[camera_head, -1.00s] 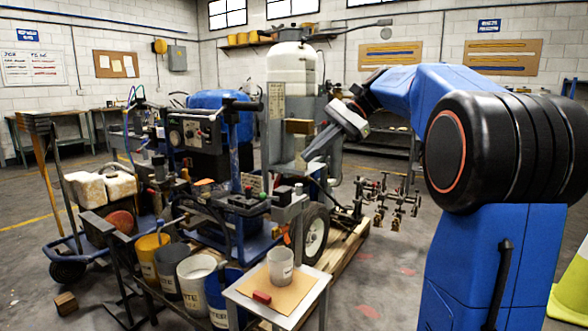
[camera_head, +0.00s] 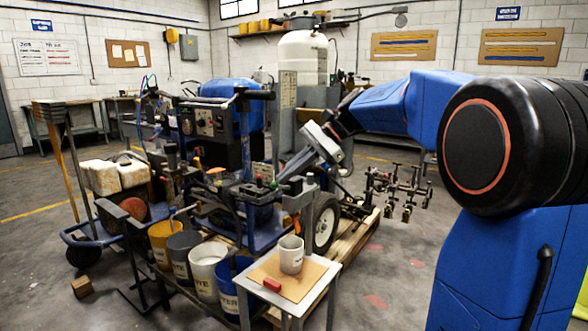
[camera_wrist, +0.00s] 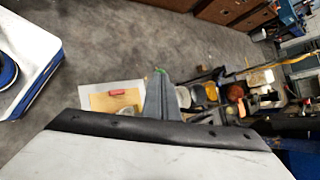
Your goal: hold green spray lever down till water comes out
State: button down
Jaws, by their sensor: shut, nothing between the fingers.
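My gripper (camera_head: 286,176) is shut and empty, its grey fingers pointing down and left over the handlebar of the striper. A small green piece (camera_head: 273,184), which looks like the green spray lever, sits on the bar just past the fingertips. In the wrist view the fingers (camera_wrist: 157,92) show as one grey wedge, with a bit of green (camera_wrist: 160,71) at their tip. I cannot tell whether they touch it. A small red piece (camera_head: 260,181) is beside the green one. No water is visible.
A small table (camera_head: 250,299) in front holds a grey-white cup (camera_head: 291,254) and a red block (camera_head: 272,284). Several buckets, one yellow (camera_head: 164,243), stand left of it. The striper's wheel (camera_head: 325,222) and brass-tipped nozzles (camera_head: 407,212) are to the right. Open floor lies front right.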

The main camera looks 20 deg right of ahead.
jog(key=shift+a, duration=0.1)
dwell(0.4)
jog(key=shift+s+a+f+n+t+h, duration=0.4)
jog(key=shift+a+t+h, duration=0.1)
jog(key=shift+h, duration=0.3)
jog(key=shift+s+a+f+n+t+h, duration=0.2)
jog(key=shift+f+n+t+h, duration=0.1)
jog(key=shift+f+t+h, duration=0.4)
jog(key=shift+s+a+f+n+t+h, duration=0.15)
jog(key=shift+a+f+n+t+h, duration=0.2)
jog(key=shift+h, duration=0.55)
jog(key=shift+s+a+f+n+t+h, duration=0.15)
jog(key=shift+f+n+t+h, duration=0.1)
jog(key=shift+f+t+h, duration=0.45)
jog(key=shift+r+g, duration=0.1)
jog(key=shift+g, duration=0.15)
dwell(4.1)
